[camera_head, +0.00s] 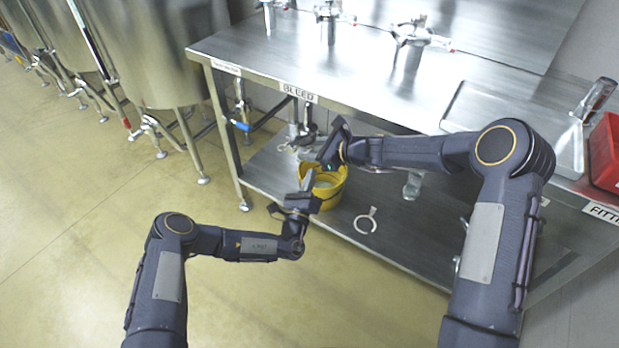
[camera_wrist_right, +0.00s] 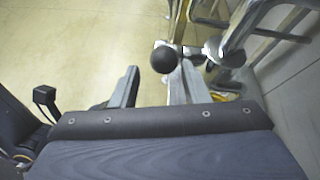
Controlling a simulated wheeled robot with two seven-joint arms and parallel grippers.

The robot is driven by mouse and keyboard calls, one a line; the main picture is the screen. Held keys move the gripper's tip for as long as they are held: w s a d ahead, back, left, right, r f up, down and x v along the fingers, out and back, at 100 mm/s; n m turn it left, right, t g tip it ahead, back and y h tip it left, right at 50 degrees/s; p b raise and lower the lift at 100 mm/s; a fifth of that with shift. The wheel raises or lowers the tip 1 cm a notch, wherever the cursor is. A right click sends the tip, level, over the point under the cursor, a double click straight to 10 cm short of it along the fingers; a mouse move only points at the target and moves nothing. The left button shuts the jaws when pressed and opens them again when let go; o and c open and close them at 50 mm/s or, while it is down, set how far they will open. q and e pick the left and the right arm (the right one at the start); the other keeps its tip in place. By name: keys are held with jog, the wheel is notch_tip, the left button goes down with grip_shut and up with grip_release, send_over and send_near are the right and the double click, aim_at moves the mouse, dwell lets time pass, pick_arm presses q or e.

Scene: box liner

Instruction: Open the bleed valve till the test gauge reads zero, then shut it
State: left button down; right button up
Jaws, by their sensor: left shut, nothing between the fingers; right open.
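A white BLEED label (camera_head: 298,92) is on the table's front edge. Below it a metal valve (camera_head: 308,127) hangs, partly hidden by my right gripper (camera_head: 329,146). In the right wrist view that gripper (camera_wrist_right: 156,78) is open, with a round black knob (camera_wrist_right: 164,59) on a metal stem beyond and between its fingertips, nearer the right finger. I cannot tell whether they touch. A yellow bucket (camera_head: 333,193) stands below on the lower shelf. My left gripper (camera_head: 307,181) is shut and empty in front of the bucket's left side. I cannot make out a test gauge or its reading.
A second valve with a blue handle (camera_head: 240,125) hangs left of the bleed valve. A metal ring clamp (camera_head: 366,220) lies on the lower shelf (camera_head: 410,245). Steel tanks (camera_head: 160,50) stand at left. A tray (camera_head: 470,110) and red bin (camera_head: 606,150) are on the table.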

aim_at(302, 143)
pick_arm(q)
notch_tip(302, 143, down, 20)
jog(key=b, duration=1.8)
pick_arm(e)
jog(key=s+d+f+t+y+p, duration=0.25)
jog(key=s+d+y, duration=0.2)
jog(key=d, duration=0.25)
jog(key=s+d+r+n+g+h+p, duration=0.1)
jog(key=s+r+n+g+h+p, duration=0.45)
jog(key=s+r+n+p, duration=1.3)
pick_arm(q)
notch_tip(302, 143, up, 24)
jog(key=p, duration=0.2)
pick_arm(e)
jog(key=s+d+n+t+h, duration=0.1)
jog(key=s+d+n+h, duration=0.2)
jog(key=s, duration=1.6)
jog(key=d+h, duration=0.2)
jog(key=d, duration=0.3)
jog(key=shift+s+f+h, duration=0.15)
jog(key=shift+s+h, duration=0.05)
jog(key=shift+h, duration=0.2)
pick_arm(q)
jog(key=shift+s+d+r+p, duration=0.2)
jog(key=shift+r+p, duration=0.4)
jog(key=shift+p, duration=0.15)
pick_arm(e)
jog(key=shift+d+r, duration=0.1)
jog(key=shift+r, duration=0.5)
